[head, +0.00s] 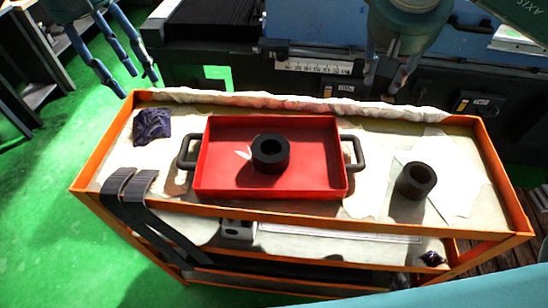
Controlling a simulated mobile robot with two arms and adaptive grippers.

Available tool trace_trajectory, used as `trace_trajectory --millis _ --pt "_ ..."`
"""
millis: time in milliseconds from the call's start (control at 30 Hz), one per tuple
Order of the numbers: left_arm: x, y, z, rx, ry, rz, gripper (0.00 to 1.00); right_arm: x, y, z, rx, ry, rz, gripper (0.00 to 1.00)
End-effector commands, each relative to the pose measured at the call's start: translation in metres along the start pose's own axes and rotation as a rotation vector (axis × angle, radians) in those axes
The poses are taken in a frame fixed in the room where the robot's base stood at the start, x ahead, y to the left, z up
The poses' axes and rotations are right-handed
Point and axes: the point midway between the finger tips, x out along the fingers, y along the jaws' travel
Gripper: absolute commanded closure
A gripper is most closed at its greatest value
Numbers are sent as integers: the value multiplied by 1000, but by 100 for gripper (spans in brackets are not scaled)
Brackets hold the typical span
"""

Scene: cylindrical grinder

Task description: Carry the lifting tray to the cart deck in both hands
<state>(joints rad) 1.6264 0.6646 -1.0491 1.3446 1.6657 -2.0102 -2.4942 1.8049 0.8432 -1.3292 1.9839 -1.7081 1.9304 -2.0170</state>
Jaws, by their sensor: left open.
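The red lifting tray (222,135) lies flat on the top deck of the orange-framed cart (112,170). It has a dark handle at its left end (186,152) and another at its right end (357,153). A black ring-shaped part (270,154) sits in the tray. My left gripper (138,88) is open and empty, above and left of the tray, apart from its handle. My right gripper (383,88) is above and right of the tray, its fingers apart and empty. Neither gripper touches the tray.
A second black ring (416,180) stands on the deck right of the tray. A dark crumpled cloth (153,125) lies left of it. Black straps (130,186) hang over the front left edge. A pale rolled cloth (290,102) lines the back edge. The blue machine (330,35) stands behind.

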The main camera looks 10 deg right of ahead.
Motion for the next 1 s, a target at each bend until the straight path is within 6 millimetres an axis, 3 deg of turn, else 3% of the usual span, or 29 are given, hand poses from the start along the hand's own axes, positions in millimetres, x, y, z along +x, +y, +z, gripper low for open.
trace_trajectory --millis 33,233,533,700,1000 --pt "15 3 0 0 0 0 53 14 -3 6 0 0 0 69" --pt "53 10 0 0 0 0 53 49 -11 20 0 0 0 69" --pt "137 27 0 0 0 0 53 127 -28 52 0 0 -1 69" --pt "155 31 0 0 -1 0 53 143 -31 59 0 1 -1 69" --pt "155 31 0 0 -1 0 53 143 -31 59 0 0 -1 69"
